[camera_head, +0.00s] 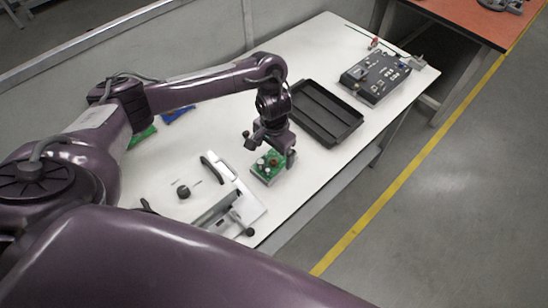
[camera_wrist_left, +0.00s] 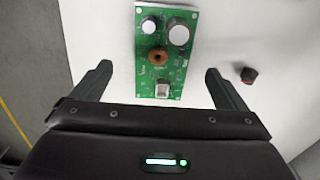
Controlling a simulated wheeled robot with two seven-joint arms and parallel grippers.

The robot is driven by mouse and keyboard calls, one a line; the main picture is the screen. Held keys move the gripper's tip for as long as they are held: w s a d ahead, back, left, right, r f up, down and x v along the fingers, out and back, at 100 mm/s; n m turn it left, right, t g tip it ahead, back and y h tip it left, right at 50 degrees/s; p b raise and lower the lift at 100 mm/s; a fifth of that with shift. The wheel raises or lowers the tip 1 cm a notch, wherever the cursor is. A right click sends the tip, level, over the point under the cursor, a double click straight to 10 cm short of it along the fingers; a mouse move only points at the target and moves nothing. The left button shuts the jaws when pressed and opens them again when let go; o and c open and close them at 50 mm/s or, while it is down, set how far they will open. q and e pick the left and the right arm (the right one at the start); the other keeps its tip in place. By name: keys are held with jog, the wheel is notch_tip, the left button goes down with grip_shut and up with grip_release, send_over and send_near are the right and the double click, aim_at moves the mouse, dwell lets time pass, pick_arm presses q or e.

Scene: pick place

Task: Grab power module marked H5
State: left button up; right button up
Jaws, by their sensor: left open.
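A green circuit board (camera_head: 267,167) with several components lies on the white table, just below my left gripper (camera_head: 272,150) in the head view. In the left wrist view, the green board (camera_wrist_left: 165,70) shows whole, with round capacitors, a copper coil and a white connector. No H5 marking can be read. My left gripper (camera_wrist_left: 159,85) is open, its fingers on either side of the board's lower part and apart from it. My right gripper is not in view.
A black tray (camera_head: 345,138) lies behind the gripper, and a dark grey device (camera_head: 376,77) farther back. A white fixture (camera_head: 196,198) with handles stands at the front left. Blue and green items lie behind my arm. A small dark knob (camera_wrist_left: 249,75) is right of the board.

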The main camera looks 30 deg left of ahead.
aim_at(272, 159)
pick_arm(q)
jog(key=f, duration=0.1)
jog(key=f+b, duration=0.1)
jog(key=f, duration=0.2)
jog(key=shift+s+a+b, duration=0.1)
jog(key=shift+s+b, duration=0.2)
jog(key=shift+b, duration=0.1)
jog(key=shift+w+a+f, duration=0.15)
jog(key=shift+w+f, duration=0.1)
jog(key=shift+f, duration=0.5)
jog(key=shift+s+r, duration=0.1)
jog(key=shift+c, duration=1.3)
jog(key=c, duration=0.7)
jog(key=shift+c, duration=1.6)
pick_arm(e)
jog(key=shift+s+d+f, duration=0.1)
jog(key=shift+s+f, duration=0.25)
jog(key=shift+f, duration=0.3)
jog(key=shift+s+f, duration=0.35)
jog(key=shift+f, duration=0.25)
pick_arm(q)
jog(key=shift+r, duration=0.15)
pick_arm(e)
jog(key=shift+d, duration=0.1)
